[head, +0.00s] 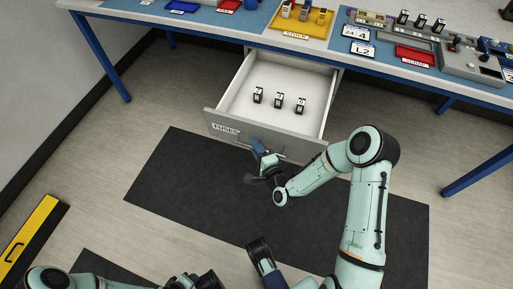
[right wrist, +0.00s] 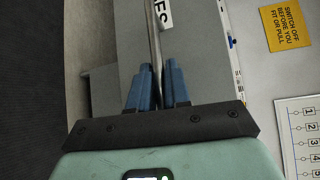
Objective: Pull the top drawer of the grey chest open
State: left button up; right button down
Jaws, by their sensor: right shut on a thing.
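The top drawer (head: 258,137) of the grey chest stands pulled well out from under the bench in the head view. Its front carries a label reading FUSES, and several small black-and-white fuses (head: 279,99) stand inside it. My right gripper (head: 266,158) is at the drawer front, shut on the bar handle. In the right wrist view its blue fingers (right wrist: 158,85) close on either side of the handle (right wrist: 155,45). My left arm shows at the lower left of the head view, and its gripper (head: 195,281) is cut by the bottom edge.
The bench (head: 215,35) above holds a yellow STOCK tray (head: 296,36), a red SCRAP tray (head: 414,57) and number plates. A dark mat (head: 185,180) lies on the floor before the drawer. A yellow-and-black item (head: 32,235) is at the left.

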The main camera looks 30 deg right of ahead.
dwell(0.4)
jog(key=c, duration=1.2)
grip_release()
pick_arm(q)
jog(key=s+d+r+g+h+p, duration=0.1)
jog(key=s+d+r+g+p, duration=0.1)
jog(key=s+d+r+p, duration=0.1)
jog(key=s+r+p, duration=0.1)
jog(key=s+r, duration=0.1)
jog(key=s, duration=0.1)
jog(key=shift+s+r, duration=0.15)
jog(key=shift+s, duration=0.2)
pick_arm(e)
jog(key=s, duration=0.4)
jog(key=s+r, duration=0.1)
jog(key=s, duration=0.4)
jog(key=s+a, duration=0.1)
jog(key=s, duration=0.3)
jog(key=shift+s+r, duration=0.15)
jog(key=shift+r, duration=0.25)
pick_arm(q)
jog(key=shift+d, duration=0.1)
pick_arm(e)
jog(key=shift+d, duration=0.1)
